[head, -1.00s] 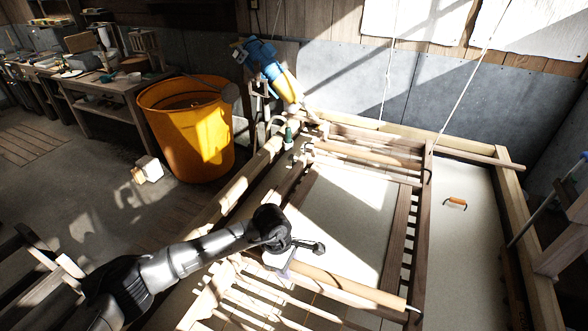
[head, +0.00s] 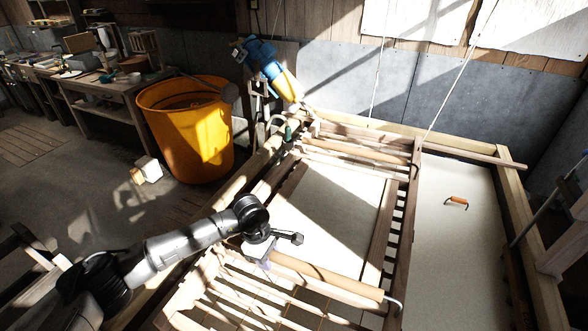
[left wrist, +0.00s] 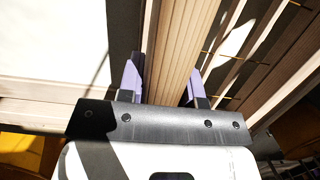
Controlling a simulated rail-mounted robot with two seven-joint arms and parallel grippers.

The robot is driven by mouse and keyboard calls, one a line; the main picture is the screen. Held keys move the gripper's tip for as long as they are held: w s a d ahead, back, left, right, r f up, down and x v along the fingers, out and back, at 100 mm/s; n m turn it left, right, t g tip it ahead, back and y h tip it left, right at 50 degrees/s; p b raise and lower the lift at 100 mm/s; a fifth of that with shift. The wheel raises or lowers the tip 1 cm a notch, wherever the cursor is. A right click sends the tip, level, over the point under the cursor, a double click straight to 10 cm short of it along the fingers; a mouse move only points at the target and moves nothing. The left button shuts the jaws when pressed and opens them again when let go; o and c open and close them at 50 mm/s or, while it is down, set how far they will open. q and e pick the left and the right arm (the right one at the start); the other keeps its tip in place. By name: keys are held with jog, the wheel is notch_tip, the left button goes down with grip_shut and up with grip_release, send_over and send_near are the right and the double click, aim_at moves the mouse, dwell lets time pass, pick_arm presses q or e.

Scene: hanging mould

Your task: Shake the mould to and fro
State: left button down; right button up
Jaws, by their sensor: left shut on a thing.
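The mould (head: 402,240) is a large wooden frame with slatted sides, hanging on pale ropes over a vat of white stuff. A rounded wooden bar (head: 328,277) runs along its near side. My left gripper (head: 264,262) is at the left end of this bar and shut on it. In the left wrist view, the purple-tipped fingers of my left gripper (left wrist: 164,80) lie on either side of the ribbed pale bar (left wrist: 182,45). The exact contact at the fingertips is partly hidden. My right gripper is not in view.
The vat's timber rim (head: 515,190) surrounds the mould, with open white surface on the right. An orange-handled tool (head: 457,201) lies there. A yellow barrel (head: 195,140) and a blue and yellow machine (head: 268,68) stand behind at the left. A rope (head: 455,88) rises above the mould.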

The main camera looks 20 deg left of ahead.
aim_at(295, 268)
pick_arm(q)
jog(key=d, duration=0.8)
jog(key=shift+s, duration=0.25)
jog(key=a, duration=0.2)
jog(key=a+b, duration=0.1)
jog(key=a, duration=0.1)
jog(key=a+b, duration=0.1)
jog(key=a, duration=0.2)
jog(key=shift+w+a+f, duration=0.1)
jog(key=shift+w, duration=0.15)
jog(key=shift+w+a, duration=0.1)
jog(key=shift+a, duration=0.4)
